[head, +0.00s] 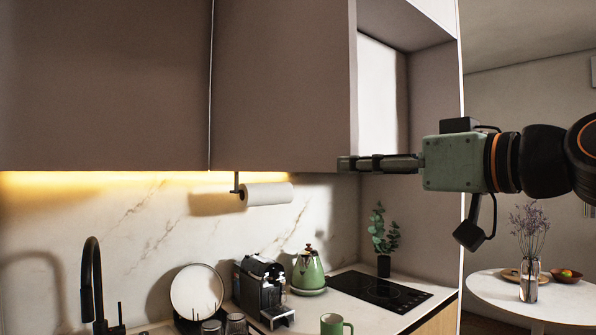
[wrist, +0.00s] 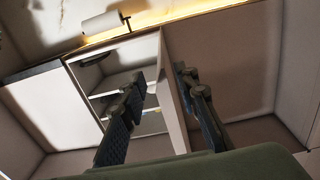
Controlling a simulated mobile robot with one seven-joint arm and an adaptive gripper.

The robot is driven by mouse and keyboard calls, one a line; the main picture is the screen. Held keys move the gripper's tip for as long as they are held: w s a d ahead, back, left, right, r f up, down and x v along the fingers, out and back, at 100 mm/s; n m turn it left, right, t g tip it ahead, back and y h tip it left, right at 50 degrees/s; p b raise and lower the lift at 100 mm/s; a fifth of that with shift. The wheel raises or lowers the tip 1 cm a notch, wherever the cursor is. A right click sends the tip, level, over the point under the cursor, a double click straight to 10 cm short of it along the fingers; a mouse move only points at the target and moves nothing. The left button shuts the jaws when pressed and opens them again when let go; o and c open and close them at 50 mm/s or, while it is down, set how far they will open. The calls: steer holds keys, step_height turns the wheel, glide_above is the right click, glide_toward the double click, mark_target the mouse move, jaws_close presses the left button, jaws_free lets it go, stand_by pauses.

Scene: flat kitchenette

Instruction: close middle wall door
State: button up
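The middle wall door (head: 285,80) is the brown-grey panel right of the seam in the head view. Its pale free edge (head: 354,80) faces right. In the wrist view the door edge (wrist: 177,105) runs between my fingers, and a pale cabinet interior with shelves (wrist: 125,80) shows on its left, so the door stands open. My gripper (head: 345,164) is at the door's lower right corner in the head view, pointing left. In the wrist view my gripper (wrist: 160,90) has its fingers apart, one on each side of the edge. Whether either touches the door is unclear.
A neighbouring wall door (head: 105,80) is on the left. A paper towel roll (head: 266,194) hangs under the cabinets. Below stand a green kettle (head: 308,271), a coffee machine (head: 259,287) and a plant (head: 383,240). A round table (head: 492,292) is at right.

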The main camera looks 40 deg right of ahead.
mark_target(317, 168)
steer(key=w, duration=0.3)
steer(key=w+p, duration=0.1)
steer(key=w, duration=0.6)
steer(key=shift+w+a+p, duration=0.25)
steer(key=shift+a+p, duration=0.05)
steer(key=shift+p, duration=0.1)
jaws_close()
